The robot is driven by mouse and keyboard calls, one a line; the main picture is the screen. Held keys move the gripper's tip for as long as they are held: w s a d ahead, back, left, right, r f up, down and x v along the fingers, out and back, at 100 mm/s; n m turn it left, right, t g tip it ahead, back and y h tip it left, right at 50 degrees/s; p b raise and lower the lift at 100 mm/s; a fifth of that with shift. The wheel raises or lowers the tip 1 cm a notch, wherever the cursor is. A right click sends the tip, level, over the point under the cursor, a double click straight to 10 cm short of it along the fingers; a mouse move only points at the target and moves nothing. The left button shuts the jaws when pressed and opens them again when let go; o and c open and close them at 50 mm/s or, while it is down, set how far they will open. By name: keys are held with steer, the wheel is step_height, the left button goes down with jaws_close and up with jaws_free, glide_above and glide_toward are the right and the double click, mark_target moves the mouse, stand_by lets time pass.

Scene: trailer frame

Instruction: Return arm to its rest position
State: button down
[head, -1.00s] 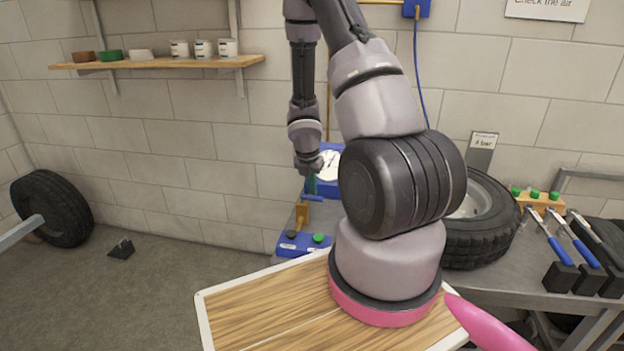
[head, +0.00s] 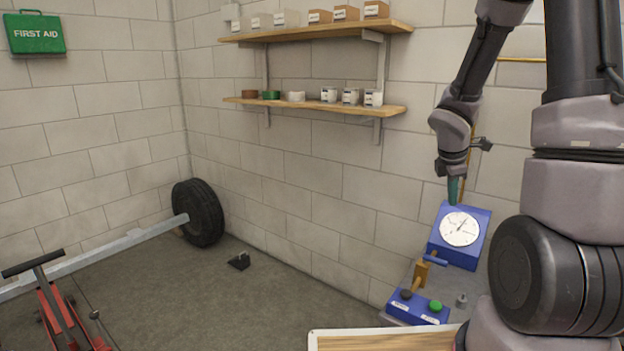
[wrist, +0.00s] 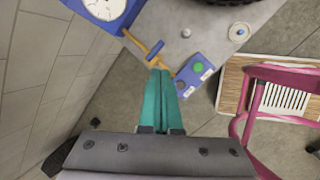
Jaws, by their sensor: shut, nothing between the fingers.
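My arm rises on the right of the head view and bends down toward the wall. In the wrist view my gripper (wrist: 159,72) shows as two teal fingers lying side by side. Their tips appear near the brass valve with a blue handle (wrist: 154,50); I cannot tell whether they touch it. The blue box with a green and a black button (wrist: 193,74) lies right of the fingertips.
The grey bench (head: 466,288) carries the gauge and button box. A wooden shelf (head: 312,103) with small pots hangs on the wall. A wheel on an axle (head: 197,212), a black chock (head: 239,260) and a red jack (head: 62,318) stand on the floor. Open floor lies between.

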steer(key=s+a+r+m+t+y, duration=0.2)
steer(key=s+a+r+m, duration=0.4)
steer(key=s+r+m, duration=0.3)
steer(key=s+a+r+m+t+y, duration=0.2)
steer(key=s+a+r+m, duration=0.5)
steer(key=r+m, duration=0.5)
step_height(320, 180, up, 3)
steer(key=s+y, duration=0.1)
steer(key=s, duration=0.1)
steer(key=shift+s, duration=0.35)
steer(key=shift+f, duration=0.1)
